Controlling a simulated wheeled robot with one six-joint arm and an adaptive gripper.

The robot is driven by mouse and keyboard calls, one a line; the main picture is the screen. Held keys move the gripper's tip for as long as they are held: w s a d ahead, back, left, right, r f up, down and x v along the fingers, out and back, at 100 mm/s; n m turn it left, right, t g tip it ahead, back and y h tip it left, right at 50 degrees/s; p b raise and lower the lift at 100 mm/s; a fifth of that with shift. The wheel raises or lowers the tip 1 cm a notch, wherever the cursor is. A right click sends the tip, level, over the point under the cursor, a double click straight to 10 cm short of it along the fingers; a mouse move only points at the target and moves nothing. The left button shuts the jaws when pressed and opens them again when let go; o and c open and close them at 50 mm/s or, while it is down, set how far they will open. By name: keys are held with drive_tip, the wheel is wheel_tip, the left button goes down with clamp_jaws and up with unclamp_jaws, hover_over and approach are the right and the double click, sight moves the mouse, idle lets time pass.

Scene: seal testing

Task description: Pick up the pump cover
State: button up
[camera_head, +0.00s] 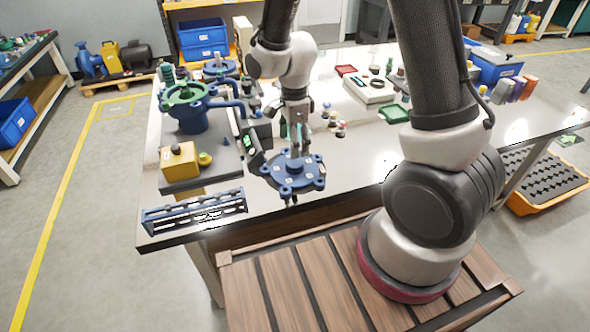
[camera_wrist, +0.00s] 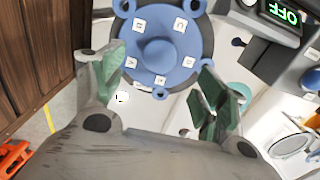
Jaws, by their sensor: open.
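The pump cover appears to be the blue round part with several lugs around its rim (camera_head: 294,173) near the table's front edge. It has a raised centre and small white lettered tags, clearer in the wrist view (camera_wrist: 183,68). My gripper (camera_head: 297,146) points down over the cover in the head view. In the wrist view my gripper (camera_wrist: 160,80) is open, its green-lined fingers apart and nothing held between them. The cover lies just beyond the fingertips there. I cannot tell the exact height gap.
A valve assembly with a green handwheel (camera_head: 186,100) and a yellow box (camera_head: 180,160) stand left. A blue slotted rack (camera_head: 195,212) lies at the front left.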

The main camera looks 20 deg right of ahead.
sight(295, 161)
wheel_tip(295, 161, down, 8)
drive_tip(key=shift+d+r, duration=0.1)
drive_tip(key=shift+c, duration=0.5)
drive_tip(key=shift+w, duration=0.1)
clamp_jaws()
drive_tip(key=shift+r, duration=0.15)
